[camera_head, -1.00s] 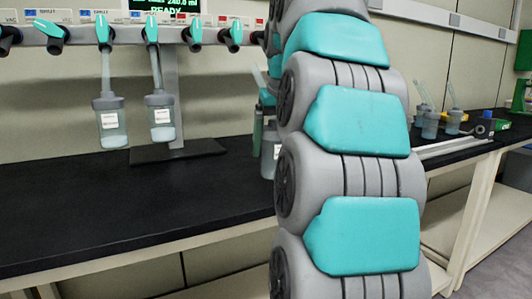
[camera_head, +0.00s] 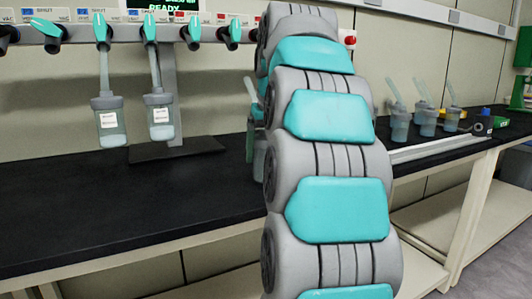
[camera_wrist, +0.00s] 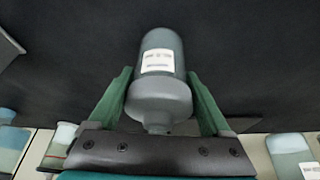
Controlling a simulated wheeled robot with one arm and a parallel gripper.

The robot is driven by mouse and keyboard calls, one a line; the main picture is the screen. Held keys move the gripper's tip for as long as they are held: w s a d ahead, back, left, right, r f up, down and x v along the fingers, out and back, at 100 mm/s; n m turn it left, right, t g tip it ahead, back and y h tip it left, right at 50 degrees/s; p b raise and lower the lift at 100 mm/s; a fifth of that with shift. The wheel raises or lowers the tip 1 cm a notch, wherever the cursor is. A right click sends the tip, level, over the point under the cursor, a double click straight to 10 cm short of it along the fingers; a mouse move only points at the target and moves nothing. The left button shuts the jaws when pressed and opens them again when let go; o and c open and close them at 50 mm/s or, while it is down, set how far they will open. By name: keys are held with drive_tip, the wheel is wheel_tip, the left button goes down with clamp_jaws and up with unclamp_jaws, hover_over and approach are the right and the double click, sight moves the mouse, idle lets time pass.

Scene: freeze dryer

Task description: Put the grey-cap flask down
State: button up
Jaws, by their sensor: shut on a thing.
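The grey-cap flask (camera_wrist: 161,42) is held between the two green fingers of my gripper (camera_wrist: 160,76) in the wrist view. Its grey cap is toward the palm, and its body with a white label points away, over the dark bench top. In the head view my arm covers most of the gripper and flask; only a sliver of the flask (camera_head: 259,159) shows at the arm's left edge, in front of the black bench (camera_head: 90,215). I cannot tell whether its base touches the bench.
Two flasks (camera_head: 110,124) (camera_head: 159,117) hang from the manifold (camera_head: 75,33) at the left, above a dark stand base (camera_head: 178,148). Several flasks (camera_head: 428,121) stand at the right, near a pale rail (camera_head: 435,148). The bench's front left is clear.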

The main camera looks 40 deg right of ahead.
drive_tip(key=shift+f, duration=0.25)
drive_tip(key=shift+f, duration=0.1)
drive_tip(key=o, duration=1.5)
